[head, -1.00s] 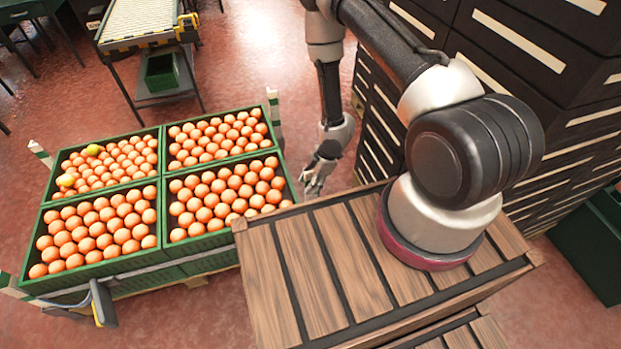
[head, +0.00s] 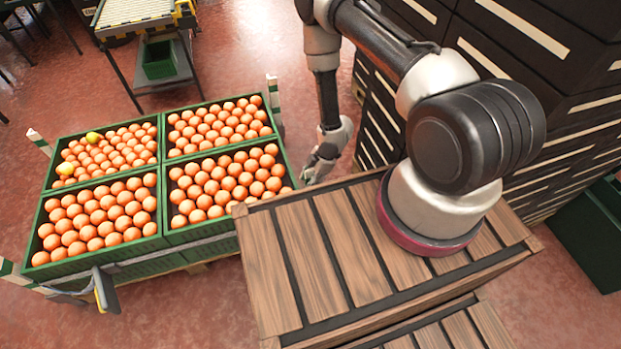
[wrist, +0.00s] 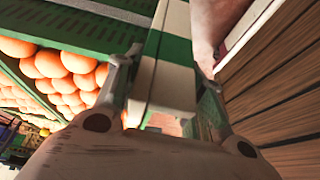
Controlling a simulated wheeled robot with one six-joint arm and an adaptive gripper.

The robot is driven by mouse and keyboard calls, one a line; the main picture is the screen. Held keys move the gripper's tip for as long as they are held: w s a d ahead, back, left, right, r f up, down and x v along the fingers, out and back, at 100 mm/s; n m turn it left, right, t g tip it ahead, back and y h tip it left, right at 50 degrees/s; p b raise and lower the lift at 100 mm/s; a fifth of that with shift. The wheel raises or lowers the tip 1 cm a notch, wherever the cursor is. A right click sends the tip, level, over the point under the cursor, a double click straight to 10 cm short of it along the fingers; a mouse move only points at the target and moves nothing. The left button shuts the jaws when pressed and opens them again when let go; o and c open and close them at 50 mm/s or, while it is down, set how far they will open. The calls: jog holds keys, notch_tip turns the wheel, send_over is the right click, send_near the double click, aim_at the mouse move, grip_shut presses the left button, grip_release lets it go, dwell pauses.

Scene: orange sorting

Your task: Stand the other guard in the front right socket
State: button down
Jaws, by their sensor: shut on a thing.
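In the wrist view my gripper (wrist: 168,72) is shut on a white guard with a green band (wrist: 172,50), one finger on each side of it. In the head view my gripper (head: 312,174) hangs just right of the front right crate (head: 283,165), behind the wooden box. The held guard cannot be made out there. Similar green-and-white guards stand at the back right (head: 273,92), back left (head: 38,142) and front left (head: 8,268) corners of the crate group. The front right socket is hidden behind the wooden box.
The slatted wooden box (head: 330,265) stands close in front of my gripper, under my arm. Dark stacked drawers (head: 545,60) rise at the right. Green crates of oranges fill the left. A yellow-and-black device (head: 105,290) hangs at their front.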

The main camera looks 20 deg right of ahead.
jog(key=c, duration=0.8)
grip_release()
jog(key=v, duration=1.2)
notch_tip(320, 180, up, 7)
